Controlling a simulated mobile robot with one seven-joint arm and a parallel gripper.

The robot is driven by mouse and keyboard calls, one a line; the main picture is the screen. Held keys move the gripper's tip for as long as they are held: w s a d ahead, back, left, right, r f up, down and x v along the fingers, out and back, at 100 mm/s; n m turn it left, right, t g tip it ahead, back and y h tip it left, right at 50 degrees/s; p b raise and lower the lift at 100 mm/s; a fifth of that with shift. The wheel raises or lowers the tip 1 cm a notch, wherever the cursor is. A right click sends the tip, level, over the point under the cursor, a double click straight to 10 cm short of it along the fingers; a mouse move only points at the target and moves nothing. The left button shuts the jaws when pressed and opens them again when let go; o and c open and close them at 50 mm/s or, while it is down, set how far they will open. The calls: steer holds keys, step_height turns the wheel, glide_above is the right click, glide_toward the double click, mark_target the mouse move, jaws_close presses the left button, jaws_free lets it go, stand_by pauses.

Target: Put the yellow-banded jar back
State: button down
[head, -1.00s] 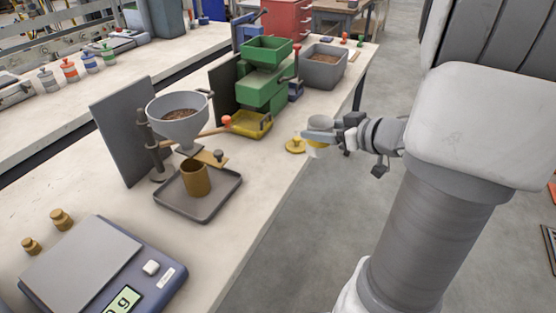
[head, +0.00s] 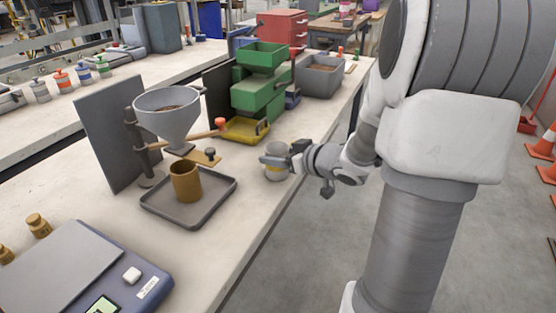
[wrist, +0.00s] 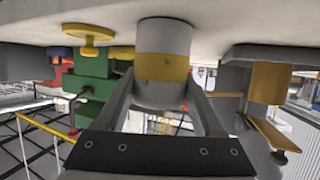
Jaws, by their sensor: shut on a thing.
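The yellow-banded jar (head: 277,174) is pale and has no lid on it that I can see. It is at the front bench's right edge in the head view. My gripper (head: 274,160) is shut around it. The wrist view, which is upside down, shows the jar (wrist: 165,65) between both fingers (wrist: 160,98), close to the bench top. I cannot tell whether it touches. A yellow knobbed lid (wrist: 88,38) lies on the bench nearby and is hidden in the head view. Red-banded (head: 62,80), blue-banded (head: 84,74) and green-banded (head: 103,68) jars stand on the back bench with a grey one (head: 40,91).
A hopper (head: 167,112) stands over a tray (head: 160,212) holding a brown cup (head: 186,182). A green machine (head: 258,85), a grey bin (head: 319,75) and a scale (head: 75,270) share the front bench. The bench front by the tray is clear.

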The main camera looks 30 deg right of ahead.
steer(key=shift+r, duration=0.15)
steer(key=shift+f, duration=0.25)
jaws_free()
steer(key=shift+s+d+r+p, duration=0.15)
steer(key=shift+s+r+p, duration=0.15)
steer(key=shift+r, duration=0.15)
steer(key=p+v, duration=0.4)
steer(key=v, duration=0.7)
steer(key=shift+s+f, duration=0.15)
steer(key=shift+s, duration=0.1)
